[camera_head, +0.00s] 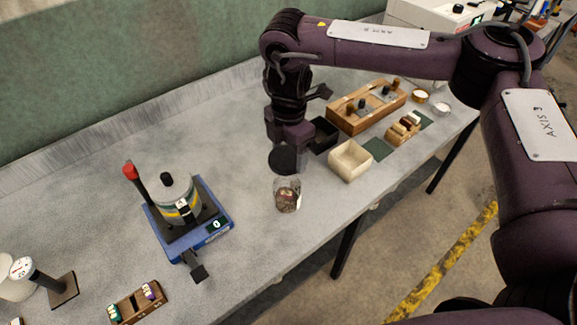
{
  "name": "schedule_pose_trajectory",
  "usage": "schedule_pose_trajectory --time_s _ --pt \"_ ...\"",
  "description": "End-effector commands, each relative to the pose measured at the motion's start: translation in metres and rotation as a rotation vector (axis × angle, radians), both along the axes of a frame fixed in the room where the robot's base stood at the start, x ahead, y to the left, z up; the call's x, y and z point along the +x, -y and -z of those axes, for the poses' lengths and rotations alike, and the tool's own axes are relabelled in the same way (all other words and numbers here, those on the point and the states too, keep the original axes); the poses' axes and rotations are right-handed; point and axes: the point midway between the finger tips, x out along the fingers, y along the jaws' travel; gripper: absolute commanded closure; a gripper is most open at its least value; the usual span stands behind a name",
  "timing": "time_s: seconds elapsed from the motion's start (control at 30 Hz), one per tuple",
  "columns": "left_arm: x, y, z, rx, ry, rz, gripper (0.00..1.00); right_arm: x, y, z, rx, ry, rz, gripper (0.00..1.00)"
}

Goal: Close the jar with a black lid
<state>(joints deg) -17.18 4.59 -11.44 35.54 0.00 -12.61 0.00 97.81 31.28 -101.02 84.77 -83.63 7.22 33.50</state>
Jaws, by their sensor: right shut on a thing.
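A small clear glass jar (288,194) with brown contents stands upright near the front edge of the table. My right gripper (288,143) points down behind the jar and is shut on a round black lid (283,160). The lid hangs tilted, its flat face partly towards the camera, just above and behind the jar's mouth. In this view the lid's lower edge comes close to the jar's rim; I cannot tell whether they touch. The fingertips are partly hidden by the lid and the gripper's body. My left gripper is not in view.
A blue device with a metal pot (176,198) stands left. The table (262,225) is clear left of the jar.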

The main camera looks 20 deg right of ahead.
Motion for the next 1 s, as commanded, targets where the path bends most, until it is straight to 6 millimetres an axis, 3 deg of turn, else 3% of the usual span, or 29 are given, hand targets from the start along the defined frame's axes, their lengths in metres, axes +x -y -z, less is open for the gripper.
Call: schedule_pose_trajectory --time_s 0.03,0.2,0.4,0.6,1.0 --pt "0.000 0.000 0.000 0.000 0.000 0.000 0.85 0.002 0.000 -0.018 -0.003 0.009 -0.003 0.49" --pt "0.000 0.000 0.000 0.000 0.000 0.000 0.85 0.001 0.000 -0.060 -0.003 0.007 0.000 0.49" --pt "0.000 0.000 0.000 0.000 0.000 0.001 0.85 0.001 0.000 -0.095 -0.002 0.003 0.000 0.49" --pt "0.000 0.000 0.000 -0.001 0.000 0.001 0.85 0.000 0.000 -0.111 -0.001 -0.001 0.000 0.49" --pt "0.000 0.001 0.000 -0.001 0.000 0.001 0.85 0.000 0.000 -0.112 0.000 -0.001 0.000 0.49"
